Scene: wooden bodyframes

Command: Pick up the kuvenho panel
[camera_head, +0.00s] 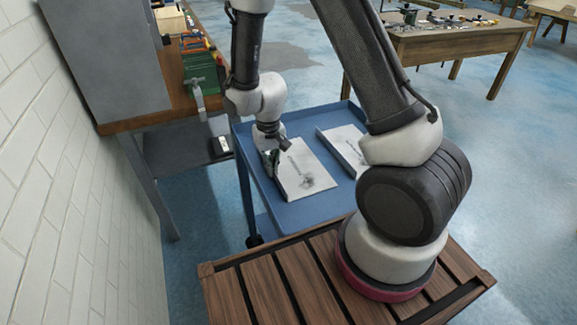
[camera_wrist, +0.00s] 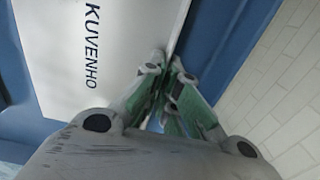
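The kuvenho panel is a flat white panel (camera_head: 304,173) with dark print, lying on the left part of the blue cart's top (camera_head: 322,208) in the head view. In the wrist view the panel (camera_wrist: 125,30) fills the upper left, with "KUVENHO" in dark letters. My gripper (camera_head: 270,160) is at the panel's left edge. In the wrist view its green-grey fingers (camera_wrist: 168,66) are close together, one over the panel's face and one beyond its edge. The edge runs between the fingertips; the fingers partly hide the contact.
A second white panel (camera_head: 346,146) lies to the right on the same cart. A workbench (camera_head: 150,119) with a green vise (camera_head: 201,74) stands at the left, close to the cart. A white brick wall (camera_head: 65,190) is at far left. Another table (camera_head: 455,42) stands at the back right.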

